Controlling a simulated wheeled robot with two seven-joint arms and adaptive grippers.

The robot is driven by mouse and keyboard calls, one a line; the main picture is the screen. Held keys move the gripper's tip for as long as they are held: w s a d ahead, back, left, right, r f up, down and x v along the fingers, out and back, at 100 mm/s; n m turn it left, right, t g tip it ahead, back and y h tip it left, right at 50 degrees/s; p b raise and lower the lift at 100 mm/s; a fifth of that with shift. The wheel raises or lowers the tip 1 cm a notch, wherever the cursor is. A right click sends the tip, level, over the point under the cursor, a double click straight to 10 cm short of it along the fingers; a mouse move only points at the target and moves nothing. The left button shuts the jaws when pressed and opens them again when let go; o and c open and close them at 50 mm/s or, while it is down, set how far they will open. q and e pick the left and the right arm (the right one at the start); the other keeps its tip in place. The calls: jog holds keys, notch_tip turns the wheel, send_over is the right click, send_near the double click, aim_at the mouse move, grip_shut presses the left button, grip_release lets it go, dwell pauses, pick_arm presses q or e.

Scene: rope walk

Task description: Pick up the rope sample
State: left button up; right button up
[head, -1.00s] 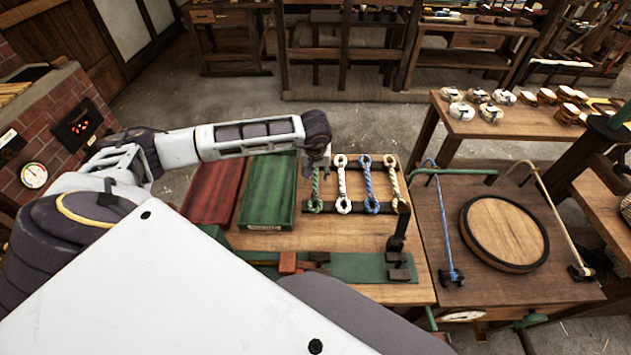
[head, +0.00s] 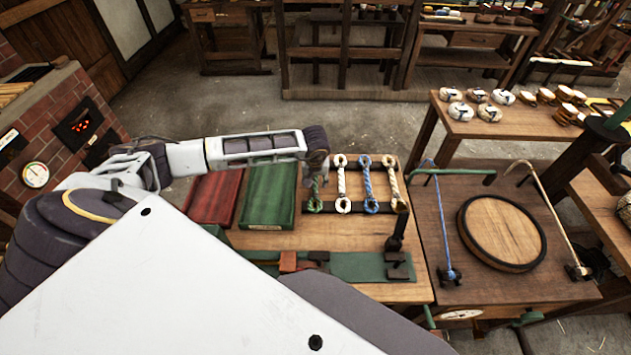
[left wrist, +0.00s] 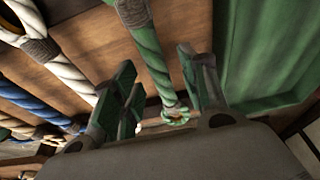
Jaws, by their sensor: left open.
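Several rope samples with looped ends lie side by side on a dark rack on the wooden bench. The leftmost is a green rope sample (head: 314,199), beside a white one (head: 341,184), a blue one (head: 368,186) and a cream one (head: 393,182). My left gripper (head: 317,172) is at the green sample and hides its upper part in the head view. In the left wrist view, my left gripper (left wrist: 157,62) is open and empty. The green sample (left wrist: 150,55) runs between its two fingers in that picture; I cannot tell the exact depth. My right gripper is not in view.
A green tray (head: 268,222) and a red tray (head: 213,197) lie left of the rack. A dark post (head: 397,232) stands at its right front. A bench with a round wooden board (head: 502,232) and bent rods is farther right.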

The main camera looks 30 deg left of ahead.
aim_at(316, 180)
pick_arm(q)
grip_shut()
jog(key=shift+r, duration=0.2)
dwell(0.3)
notch_tip(316, 180, up, 10)
jog(key=b, duration=0.1)
jog(key=shift+f, duration=0.15)
dwell(0.4)
jog(key=shift+d+f, duration=0.1)
dwell(0.4)
